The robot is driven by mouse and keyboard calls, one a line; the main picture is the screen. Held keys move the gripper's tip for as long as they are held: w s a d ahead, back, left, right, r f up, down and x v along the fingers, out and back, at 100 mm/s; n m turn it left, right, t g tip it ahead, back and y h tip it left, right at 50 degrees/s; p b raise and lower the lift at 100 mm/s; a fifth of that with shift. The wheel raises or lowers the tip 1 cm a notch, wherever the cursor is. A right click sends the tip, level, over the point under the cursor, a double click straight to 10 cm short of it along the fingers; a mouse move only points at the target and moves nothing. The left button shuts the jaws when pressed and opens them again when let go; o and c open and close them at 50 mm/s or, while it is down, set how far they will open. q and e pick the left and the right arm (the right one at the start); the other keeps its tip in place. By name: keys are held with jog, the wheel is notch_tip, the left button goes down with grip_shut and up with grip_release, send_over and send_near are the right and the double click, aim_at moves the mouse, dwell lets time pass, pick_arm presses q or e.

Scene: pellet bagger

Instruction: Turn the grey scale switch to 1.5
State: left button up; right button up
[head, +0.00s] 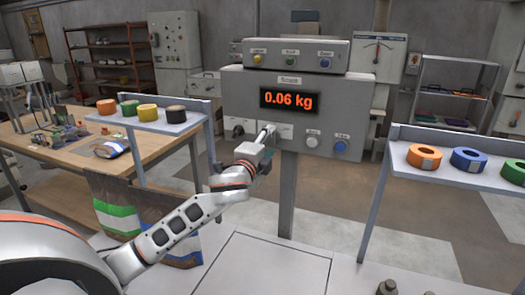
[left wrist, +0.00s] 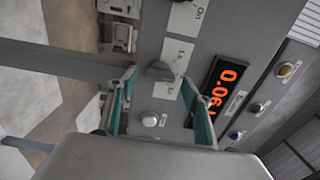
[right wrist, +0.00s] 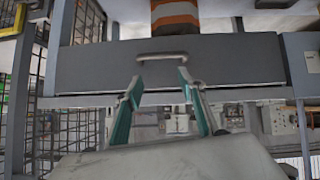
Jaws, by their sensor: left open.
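The grey scale panel (head: 340,85) stands ahead, and its display (head: 289,101) reads 0.06 kg. In the left wrist view, the grey switch (left wrist: 160,71) sits on the panel beside a white label (left wrist: 178,52) whose marks are too small to read. My left gripper (left wrist: 158,76) is open, with its teal fingers on either side of the switch; I cannot tell whether they touch it. In the head view my left gripper (head: 267,133) covers the switch. My right gripper (right wrist: 160,76) is open and empty, pointing toward a grey box front with a handle (right wrist: 163,57).
A white button (head: 312,142) and a blue button (head: 341,147) sit right of my left gripper. Another dark switch (head: 238,131) is to its left. Shelves with tape rolls (head: 424,157) flank the panel. A wooden table (head: 75,165) stands left.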

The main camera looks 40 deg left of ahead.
pick_arm(q)
jog(key=v, duration=1.1)
jog(key=shift+s+d, duration=0.1)
